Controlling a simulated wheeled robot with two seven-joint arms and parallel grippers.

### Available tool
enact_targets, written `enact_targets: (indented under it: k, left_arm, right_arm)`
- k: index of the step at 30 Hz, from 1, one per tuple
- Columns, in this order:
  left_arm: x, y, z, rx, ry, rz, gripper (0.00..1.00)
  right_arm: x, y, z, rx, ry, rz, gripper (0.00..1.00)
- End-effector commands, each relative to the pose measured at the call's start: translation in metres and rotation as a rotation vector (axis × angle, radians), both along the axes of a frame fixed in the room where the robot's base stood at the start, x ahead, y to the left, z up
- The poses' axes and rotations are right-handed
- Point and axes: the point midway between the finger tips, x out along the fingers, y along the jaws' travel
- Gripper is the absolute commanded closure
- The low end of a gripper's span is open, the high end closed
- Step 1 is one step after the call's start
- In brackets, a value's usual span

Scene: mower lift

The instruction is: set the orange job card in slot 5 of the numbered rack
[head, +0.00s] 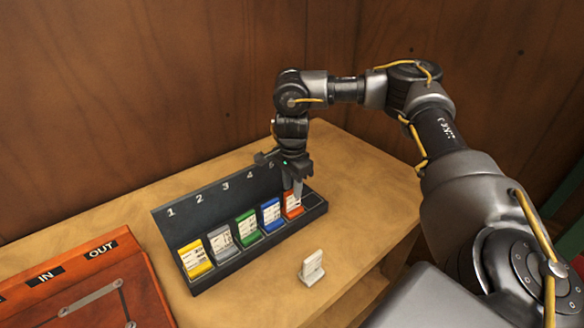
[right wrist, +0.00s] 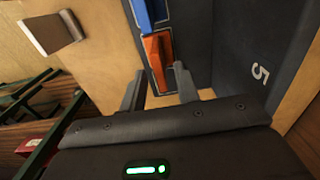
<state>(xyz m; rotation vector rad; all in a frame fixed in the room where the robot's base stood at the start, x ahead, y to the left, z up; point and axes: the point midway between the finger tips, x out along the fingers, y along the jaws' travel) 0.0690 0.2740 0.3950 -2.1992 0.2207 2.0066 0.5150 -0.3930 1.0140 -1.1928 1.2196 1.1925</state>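The numbered rack (head: 235,262) is dark, with 1 to 5 marked on its back panel. The orange job card (head: 292,207) sits at its right end, in line with number 5 and right of the blue card (head: 271,213). My right gripper (head: 292,192) is above the orange card, pointing down. In the right wrist view the orange card (right wrist: 157,56) shows between and beyond the two separated fingertips, with gaps beside it. The gripper looks open. The card's lower part is hidden in the rack. My left gripper is not in view.
Yellow (head: 196,260), grey (head: 221,244) and green (head: 247,229) cards fill the rack's left part. A white block-like piece (head: 312,268) stands in front of the rack. A red-orange panel marked IN and OUT (head: 90,285) is at left. A wooden wall stands behind.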

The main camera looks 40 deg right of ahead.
Motion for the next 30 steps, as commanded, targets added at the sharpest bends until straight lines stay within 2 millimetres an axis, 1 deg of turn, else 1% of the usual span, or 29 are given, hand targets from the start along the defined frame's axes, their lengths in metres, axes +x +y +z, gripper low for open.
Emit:
enact_targets:
  k: [1,6,9,12,17,30]
  left_arm:
    - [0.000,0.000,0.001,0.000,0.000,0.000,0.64]
    - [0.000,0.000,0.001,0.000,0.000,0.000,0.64]
    - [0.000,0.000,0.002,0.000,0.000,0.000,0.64]
    - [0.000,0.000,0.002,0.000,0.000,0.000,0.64]
    - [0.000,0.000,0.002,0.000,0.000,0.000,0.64]
    - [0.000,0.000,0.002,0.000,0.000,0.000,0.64]
  right_arm:
    - [0.001,0.000,0.013,-0.002,-0.007,0.001,0.69]
    - [0.001,0.000,0.045,-0.001,-0.004,0.002,0.69]
    - [0.000,0.000,0.059,-0.001,-0.003,0.002,0.69]
    - [0.000,0.000,0.069,-0.001,-0.001,0.001,0.69]
    - [0.000,0.000,0.075,0.000,0.000,0.001,0.69]
    - [0.000,0.000,0.075,0.000,0.001,0.001,0.69]
